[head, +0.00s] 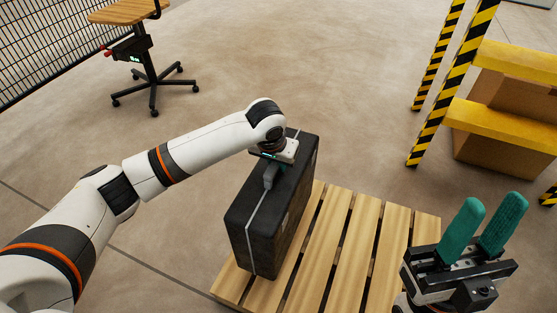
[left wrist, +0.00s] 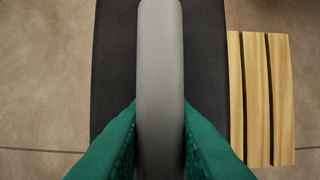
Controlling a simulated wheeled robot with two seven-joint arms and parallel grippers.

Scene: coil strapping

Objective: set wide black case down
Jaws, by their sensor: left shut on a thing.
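The wide black case (head: 268,215) stands upright at the left side of the wooden slatted pallet (head: 345,250) in the head view. A pale strap line runs along its top and down its near end. My left gripper (head: 272,170) is over the case top, shut on its grey handle. In the left wrist view the green fingers (left wrist: 160,140) press on both sides of the grey handle (left wrist: 160,80), with the black case (left wrist: 208,70) below. Whether the case bottom touches the pallet is hard to tell. My right gripper (head: 488,225) is open and empty at lower right.
The pallet slats right of the case are bare. A yellow-and-black striped rack (head: 440,95) with cardboard boxes (head: 500,155) stands at the right. A wheeled stool (head: 150,70) and a black mesh fence (head: 45,45) are at upper left. The floor between is clear.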

